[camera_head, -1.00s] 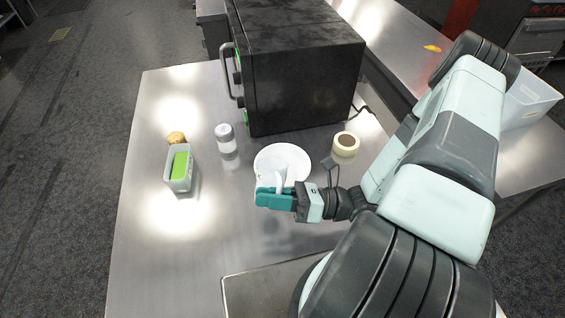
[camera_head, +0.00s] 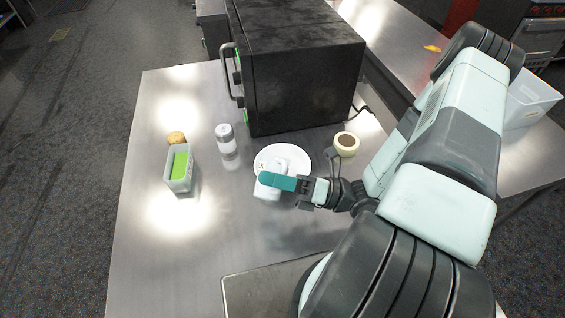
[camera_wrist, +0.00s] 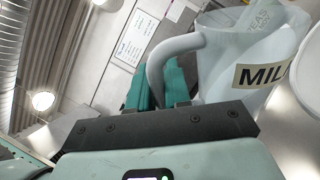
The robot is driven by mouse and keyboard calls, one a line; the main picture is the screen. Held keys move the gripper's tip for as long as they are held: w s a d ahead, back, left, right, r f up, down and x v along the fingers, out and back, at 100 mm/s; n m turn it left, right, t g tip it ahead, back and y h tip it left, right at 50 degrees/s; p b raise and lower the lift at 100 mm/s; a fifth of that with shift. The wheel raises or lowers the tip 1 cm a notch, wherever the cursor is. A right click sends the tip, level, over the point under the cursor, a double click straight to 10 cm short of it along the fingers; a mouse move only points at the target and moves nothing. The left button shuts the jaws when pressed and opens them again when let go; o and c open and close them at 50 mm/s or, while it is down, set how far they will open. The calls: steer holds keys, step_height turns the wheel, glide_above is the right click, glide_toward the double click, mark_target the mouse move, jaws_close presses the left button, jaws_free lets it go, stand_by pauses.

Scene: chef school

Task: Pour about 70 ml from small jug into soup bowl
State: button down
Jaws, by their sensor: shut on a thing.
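The small jug is white, with a dark-lettered label starting "MIL", and fills the upper right of the wrist view (camera_wrist: 235,75). In the head view the jug (camera_head: 265,192) shows partly under my gripper (camera_head: 280,182). My gripper's teal fingers are shut on the jug's handle; they also show in the wrist view (camera_wrist: 160,85). The jug appears tilted, at the near edge of the white round soup bowl (camera_head: 301,160). My gripper and the jug hide the bowl's near part. I cannot see the jug's level or any stream of liquid.
A black oven (camera_head: 300,75) stands behind the bowl. A cream round container (camera_head: 346,144) is to the bowl's right. A shaker (camera_head: 226,138), a tub with a green block (camera_head: 179,168) and a tan item (camera_head: 176,138) are left. The front-left steel table is clear.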

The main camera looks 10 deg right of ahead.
mark_target(278, 167)
steer(key=shift+w+d+f+m+t, duration=0.1)
steer(key=shift+w+d+m+t, duration=0.15)
steer(key=shift+m, duration=0.5)
steer(key=shift+w+d+m+t, duration=0.1)
steer(key=shift+w+m+t, duration=0.2)
steer(key=shift+m, duration=0.4)
steer(key=shift+w+d+f+m+t, duration=0.1)
steer(key=shift+w+d+m+t, duration=0.15)
steer(key=shift+m, duration=0.5)
stand_by(0.5)
steer(key=shift+w+d+r+m, duration=0.25)
steer(key=shift+w+r+m, duration=0.05)
steer(key=shift+w+m, duration=0.25)
steer(key=shift+s, duration=0.1)
